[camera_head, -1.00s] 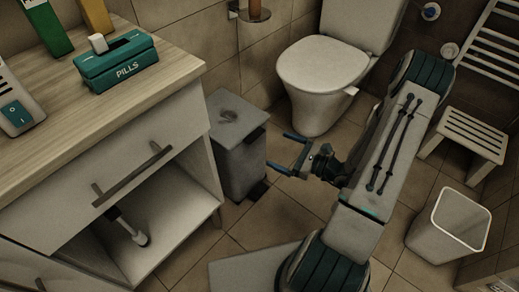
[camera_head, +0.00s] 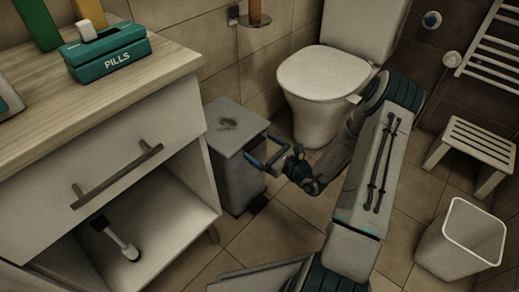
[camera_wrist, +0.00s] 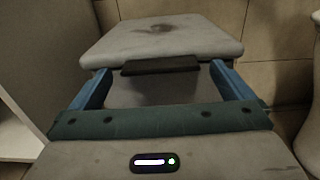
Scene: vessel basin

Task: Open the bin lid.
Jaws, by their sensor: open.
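The grey bin (camera_head: 237,172) stands on the floor between the cabinet and the toilet. Its lid (camera_head: 233,126) lies shut on top, with a dark stain on it. In the wrist view the lid (camera_wrist: 160,38) fills the top middle, and a dark tab (camera_wrist: 160,66) sticks out from its front edge. My gripper (camera_head: 262,151) is open and empty at the bin's front right edge. In the wrist view its two blue fingers (camera_wrist: 154,85) stand on either side of the tab, near the lid's front edge. I cannot tell whether they touch it.
The cabinet (camera_head: 120,165) with an open lower shelf stands close to the bin's left. The toilet (camera_head: 323,85) is behind and to the right. A white waste basket (camera_head: 462,240) and a slatted stool (camera_head: 472,150) stand farther right. Floor tiles in front are partly clear.

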